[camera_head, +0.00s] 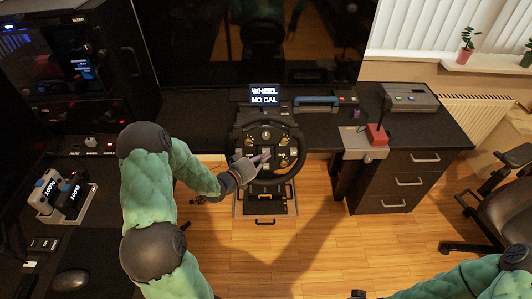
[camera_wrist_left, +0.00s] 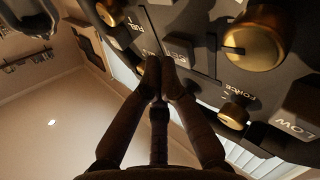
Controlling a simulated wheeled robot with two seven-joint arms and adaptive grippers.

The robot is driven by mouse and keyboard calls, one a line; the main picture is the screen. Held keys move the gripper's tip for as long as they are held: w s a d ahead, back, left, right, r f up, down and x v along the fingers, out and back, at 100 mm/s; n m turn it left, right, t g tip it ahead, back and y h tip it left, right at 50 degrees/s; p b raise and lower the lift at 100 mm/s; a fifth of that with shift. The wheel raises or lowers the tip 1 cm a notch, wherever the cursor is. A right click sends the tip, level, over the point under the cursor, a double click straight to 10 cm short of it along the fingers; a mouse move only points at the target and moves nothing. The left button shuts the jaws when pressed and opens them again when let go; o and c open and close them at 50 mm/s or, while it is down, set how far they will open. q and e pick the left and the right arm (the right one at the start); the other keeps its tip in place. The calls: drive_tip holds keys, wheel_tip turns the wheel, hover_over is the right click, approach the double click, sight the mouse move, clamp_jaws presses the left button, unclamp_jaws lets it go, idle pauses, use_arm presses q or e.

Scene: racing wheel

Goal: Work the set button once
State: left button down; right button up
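The racing wheel (camera_head: 243,134) stands at the desk's front, with knobs and buttons on its hub. My left gripper (camera_head: 262,159) reaches over its lower middle from the left. In the left wrist view the set button (camera_wrist_left: 178,47) is a dark key with a partly hidden, pale label. My left gripper (camera_wrist_left: 161,66) is shut with nothing between its fingertips, which lie just below and beside that button. Whether they touch it I cannot tell. The small display (camera_head: 264,95) above the wheel reads "WHEEL NO CAL". My right arm enters at the bottom right; its gripper is not visible.
Brass knobs, including one marked FORCE (camera_wrist_left: 235,112) and a large one (camera_wrist_left: 254,38), stick out close to the button. A key marked LOW (camera_wrist_left: 298,112) is at the right. A red-based joystick (camera_head: 377,134) stands right of the wheel.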

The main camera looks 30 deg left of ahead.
use_arm(q)
drive_tip(key=shift+w+a+f, duration=0.1)
drive_tip(key=shift+w, duration=0.1)
idle(0.5)
drive_tip(key=shift+s+d+r, duration=0.3)
drive_tip(key=shift+s+d, duration=0.05)
drive_tip(key=shift+s, duration=0.2)
drive_tip(key=s, duration=0.1)
drive_tip(key=s+d+r+p, duration=0.1)
drive_tip(key=s+d+p, duration=0.1)
drive_tip(key=s, duration=0.1)
drive_tip(key=shift+d+r, duration=0.2)
drive_tip(key=shift+r, duration=0.2)
idle(0.9)
